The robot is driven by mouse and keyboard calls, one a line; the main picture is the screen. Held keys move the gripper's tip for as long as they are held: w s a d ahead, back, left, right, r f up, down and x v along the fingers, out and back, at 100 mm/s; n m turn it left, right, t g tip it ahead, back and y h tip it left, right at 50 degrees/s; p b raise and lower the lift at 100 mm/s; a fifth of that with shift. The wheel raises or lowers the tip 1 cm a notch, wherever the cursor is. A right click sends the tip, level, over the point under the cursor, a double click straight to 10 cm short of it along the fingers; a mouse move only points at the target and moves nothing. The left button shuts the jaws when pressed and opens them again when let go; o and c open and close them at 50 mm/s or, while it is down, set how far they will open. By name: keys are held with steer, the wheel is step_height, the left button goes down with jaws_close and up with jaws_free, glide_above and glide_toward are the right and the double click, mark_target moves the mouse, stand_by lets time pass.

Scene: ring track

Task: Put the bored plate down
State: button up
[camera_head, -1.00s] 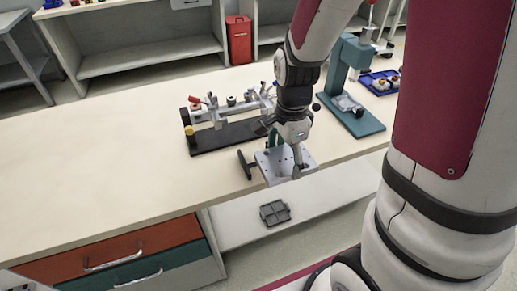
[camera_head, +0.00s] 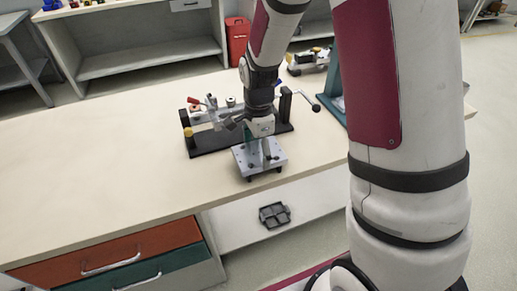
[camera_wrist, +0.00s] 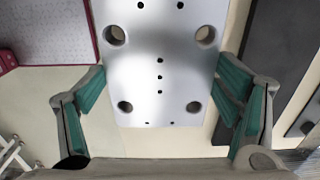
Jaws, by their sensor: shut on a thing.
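The bored plate (camera_head: 243,160) is a pale grey metal plate near the bench's front edge in the head view. Dark feet or supports show beneath it; whether they bear its weight cannot be told. In the wrist view the bored plate (camera_wrist: 160,45) spans the space between my fingers, with larger holes near its corners and a row of small holes along the middle. My gripper (camera_head: 262,148) comes down on the plate from above. Its teal-padded fingers (camera_wrist: 160,88) are shut on the plate's two sides. The plate's underside is hidden.
A clamp fixture on a dark base (camera_head: 205,145) stands just behind the plate. A teal press (camera_head: 338,104) is partly hidden by my arm. The bench top (camera_head: 100,160) is clear to the left.

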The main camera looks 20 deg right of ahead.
mark_target(259, 152)
steer(key=shift+f, duration=0.1)
steer(key=o, duration=1.8)
step_height(259, 152, up, 12)
steer(key=p, duration=0.1)
steer(key=s+r+n+t, duration=0.2)
steer(key=s+r+n, duration=0.75)
steer(key=s, duration=0.25)
steer(key=s+n, duration=0.2)
steer(key=s, duration=0.2)
steer(key=s+r+n, duration=0.1)
steer(key=s+n, duration=0.2)
steer(key=s, duration=0.2)
steer(key=s+r+n+t, duration=0.1)
steer(key=s+n, duration=0.2)
steer(key=s, duration=0.1)
steer(key=shift+s+d+n, duration=0.15)
steer(key=shift+s+n, duration=0.1)
